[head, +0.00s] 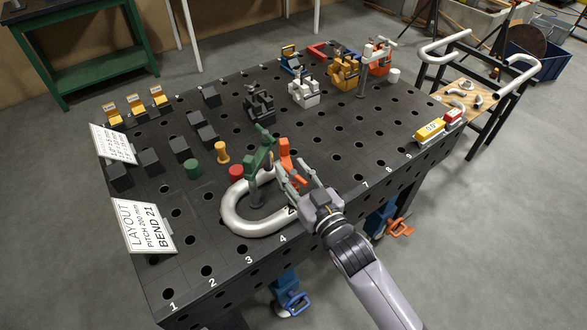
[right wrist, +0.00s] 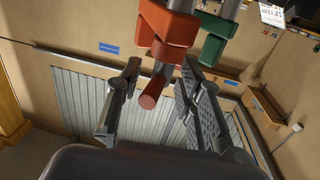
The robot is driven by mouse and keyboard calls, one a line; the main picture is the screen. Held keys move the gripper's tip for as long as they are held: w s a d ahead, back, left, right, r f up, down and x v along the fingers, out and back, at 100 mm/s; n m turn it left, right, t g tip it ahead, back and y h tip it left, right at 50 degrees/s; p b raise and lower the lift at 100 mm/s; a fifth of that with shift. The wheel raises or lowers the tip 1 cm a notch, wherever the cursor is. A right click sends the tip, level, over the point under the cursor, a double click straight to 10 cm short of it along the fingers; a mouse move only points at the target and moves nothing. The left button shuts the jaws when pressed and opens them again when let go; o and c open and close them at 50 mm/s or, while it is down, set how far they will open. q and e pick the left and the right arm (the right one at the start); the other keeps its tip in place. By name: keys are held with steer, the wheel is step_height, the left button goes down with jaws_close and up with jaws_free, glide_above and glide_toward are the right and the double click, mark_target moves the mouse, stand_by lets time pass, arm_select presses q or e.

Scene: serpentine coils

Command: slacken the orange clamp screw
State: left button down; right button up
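The orange clamp (head: 286,150) stands on the black table beside a green clamp (head: 258,152), near the bent silver tube (head: 240,228). My right gripper (head: 293,172) is at the orange clamp's near side. In the right wrist view the orange clamp (right wrist: 168,25) is overhead, and an orange rod with a round end (right wrist: 150,96) extends between the open fingers (right wrist: 160,80). A gap shows on both sides of the rod, so I see no grip. The green clamp (right wrist: 213,48) is just right of it. I cannot make out the screw's thread. My left gripper is not in view.
A red round piece (head: 236,171), a yellow-orange post (head: 222,153) and a green cylinder (head: 193,169) stand left of the clamps. Black blocks (head: 180,147) and layout signs (head: 147,228) are farther left. The table's right middle (head: 365,145) is clear.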

steer(key=shift+c, duration=0.5)
jaws_close()
